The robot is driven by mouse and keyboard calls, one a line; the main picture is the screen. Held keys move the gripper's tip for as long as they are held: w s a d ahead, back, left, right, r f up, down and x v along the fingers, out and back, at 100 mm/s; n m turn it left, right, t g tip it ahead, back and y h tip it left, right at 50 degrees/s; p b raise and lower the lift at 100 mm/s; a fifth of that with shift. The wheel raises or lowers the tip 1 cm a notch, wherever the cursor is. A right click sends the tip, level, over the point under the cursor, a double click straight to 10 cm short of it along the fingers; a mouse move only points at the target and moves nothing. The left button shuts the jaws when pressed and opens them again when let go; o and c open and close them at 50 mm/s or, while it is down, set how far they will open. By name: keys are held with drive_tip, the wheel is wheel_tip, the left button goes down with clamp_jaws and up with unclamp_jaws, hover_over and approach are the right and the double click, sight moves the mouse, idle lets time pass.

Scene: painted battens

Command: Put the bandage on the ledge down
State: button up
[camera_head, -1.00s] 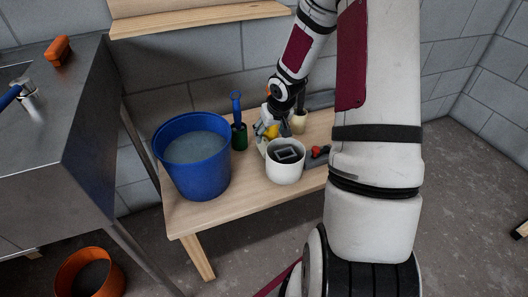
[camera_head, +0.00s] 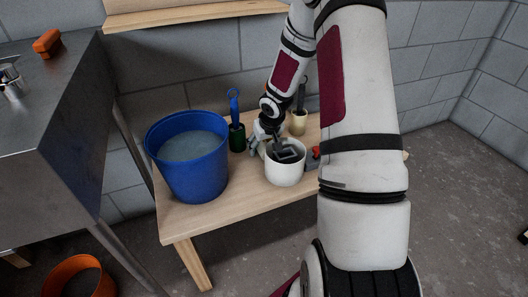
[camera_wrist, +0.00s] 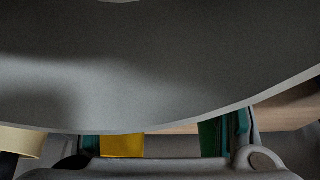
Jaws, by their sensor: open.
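I cannot make out a bandage for certain in either view. The ledge is probably the pale wooden shelf (camera_head: 190,16) on the wall, and its visible part looks bare. My gripper (camera_head: 257,144) is open and points down, low over the wooden bench, at the left rim of the white pot (camera_head: 285,174). My arm hides part of the bench's right side. In the wrist view a large grey curved surface fills most of the picture, very close. Below it show a yellow patch (camera_wrist: 122,146), green-teal parts and a pale round edge (camera_wrist: 20,143) at left.
A blue bucket (camera_head: 190,165) of greyish liquid stands left on the bench (camera_head: 215,212). A cream cup (camera_head: 298,124) stands behind the pot. A metal counter (camera_head: 60,110) is at left, an orange bin (camera_head: 75,275) below.

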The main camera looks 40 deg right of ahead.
sight(264, 143)
drive_tip(key=c, duration=1.1)
drive_tip(key=shift+r, duration=0.1)
wheel_tip(264, 143, up, 18)
drive_tip(key=p, duration=0.9)
drive_tip(key=shift+s, duration=0.15)
